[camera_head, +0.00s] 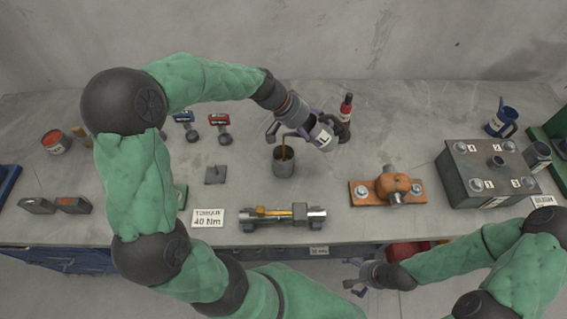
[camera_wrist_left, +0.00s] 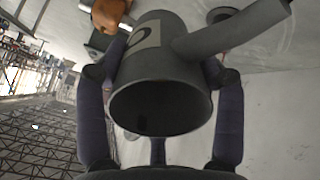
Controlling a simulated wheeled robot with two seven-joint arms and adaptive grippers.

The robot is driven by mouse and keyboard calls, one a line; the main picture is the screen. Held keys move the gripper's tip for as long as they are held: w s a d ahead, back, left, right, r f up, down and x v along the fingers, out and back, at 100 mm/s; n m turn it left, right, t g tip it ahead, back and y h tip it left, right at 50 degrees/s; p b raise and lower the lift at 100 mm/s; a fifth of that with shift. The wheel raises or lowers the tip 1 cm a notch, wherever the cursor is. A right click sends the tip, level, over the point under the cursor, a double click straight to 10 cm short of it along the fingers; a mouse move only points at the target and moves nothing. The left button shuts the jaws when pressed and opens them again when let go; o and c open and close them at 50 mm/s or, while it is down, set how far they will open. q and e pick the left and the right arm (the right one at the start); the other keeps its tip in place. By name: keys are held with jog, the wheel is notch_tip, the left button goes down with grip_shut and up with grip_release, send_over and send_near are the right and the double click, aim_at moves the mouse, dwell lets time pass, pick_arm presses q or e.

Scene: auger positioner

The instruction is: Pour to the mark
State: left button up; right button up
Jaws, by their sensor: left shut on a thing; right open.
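My left gripper (camera_head: 298,128) is shut on a grey labelled can (camera_head: 323,136), tilted above the bench. In the left wrist view the can (camera_wrist_left: 160,95) sits between the fingers, with its dark round end facing the camera and a tube or spout at its side. My right gripper (camera_head: 360,277) is open and empty, low in front of the bench edge.
An orange clamp block (camera_head: 393,186) and a bolted steel box (camera_head: 490,170) are to the right.

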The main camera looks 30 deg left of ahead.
pick_arm(q)
jog(key=shift+r+b, duration=0.2)
jog(key=shift+b, duration=0.7)
jog(key=shift+a, duration=0.1)
dwell(0.3)
jog(key=shift+r+t+h+b, duration=0.3)
jog(key=shift+h+b, duration=0.2)
jog(key=shift+b, duration=0.6)
jog(key=shift+b, duration=0.5)
jog(key=f+g+y+p, duration=0.1)
jog(key=p, duration=0.5)
jog(key=shift+d+f+y+p, duration=0.15)
jog(key=shift+d+y+p, duration=0.05)
jog(key=shift+y+p, duration=0.2)
jog(key=shift+w+f+y+p, duration=0.1)
jog(key=shift+f+y+p, duration=0.2)
jog(key=shift+p, duration=0.15)
jog(key=shift+f, duration=0.1)
